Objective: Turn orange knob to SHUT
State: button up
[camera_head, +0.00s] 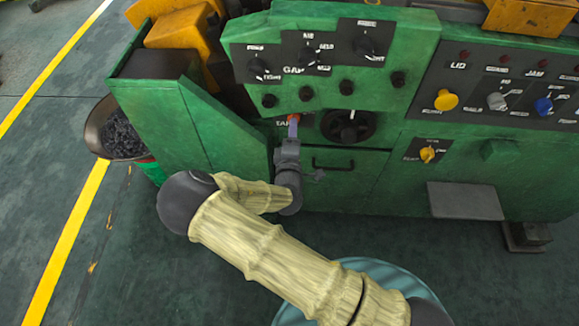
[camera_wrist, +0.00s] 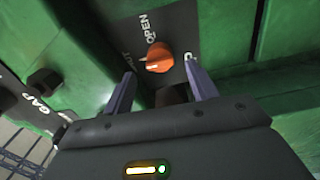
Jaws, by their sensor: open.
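The orange knob (camera_wrist: 158,58) sits on a dark label plate on the green machine. The word OPEN is above it in the wrist view, and a partly hidden word ending in UT is to its left. The knob's narrow end appears to point towards OPEN. My gripper (camera_wrist: 160,70) is open, its two purple fingers apart on either side below the knob, and I see no contact. In the head view a small part of the orange knob (camera_head: 305,121) shows beside my gripper (camera_head: 293,124), which hides most of it.
A black handwheel (camera_head: 348,126) is just right of my gripper, with several black knobs above. A black drawer handle (camera_head: 333,164) is below. A yellow knob (camera_head: 446,100) and a blue knob (camera_head: 543,106) are on the right panel. A bin of dark pieces (camera_head: 122,136) stands at left.

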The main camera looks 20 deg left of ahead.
jog(key=b+v, duration=0.1)
jog(key=v, duration=1.2)
jog(key=shift+w, duration=0.1)
jog(key=w+d+r+m+g+h+p, duration=0.2)
jog(key=w+d+m+g+h+p, duration=0.25)
jog(key=d+m+g, duration=0.6)
jog(key=s+d+r+m+g+p, duration=0.2)
jog(key=d+r+m, duration=0.3)
jog(key=d+r, duration=0.4)
jog(key=s+d+r+m+g+p, duration=0.2)
jog(key=s+d+r+m, duration=0.3)
jog(key=d+r, duration=0.4)
jog(key=shift+s+d+r+p, duration=0.35)
jog(key=shift+r+p, duration=0.05)
jog(key=shift+r, duration=0.3)
